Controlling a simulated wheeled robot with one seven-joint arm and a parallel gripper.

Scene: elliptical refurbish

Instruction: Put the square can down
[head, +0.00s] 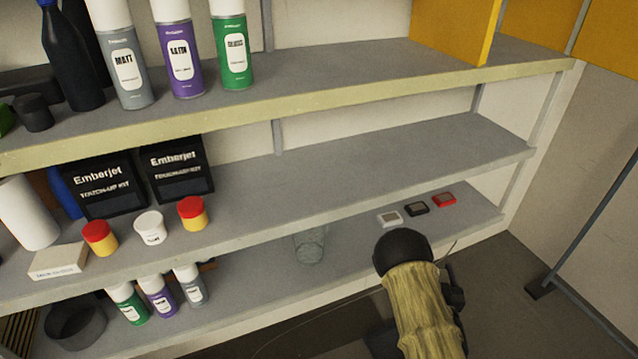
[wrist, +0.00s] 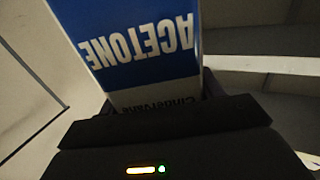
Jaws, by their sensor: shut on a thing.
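The square can (wrist: 140,45) is blue and white, with "ACETONE" on its side reading upside down in the wrist view. My gripper (wrist: 158,108) is shut on the can, which fills the upper middle of that view. The can's far end is cut off by the top of the picture. In the head view my arm reaches in at the lower right, and I cannot make out the can there. I cannot tell whether the can touches any surface.
The lower shelf (head: 345,255) has bare room around a clear glass jar (head: 310,245). Small white, black and red items lie at its right end. The middle shelf (head: 330,170) is bare on its right half. Spray cans stand on the top shelf (head: 330,85) and at lower left.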

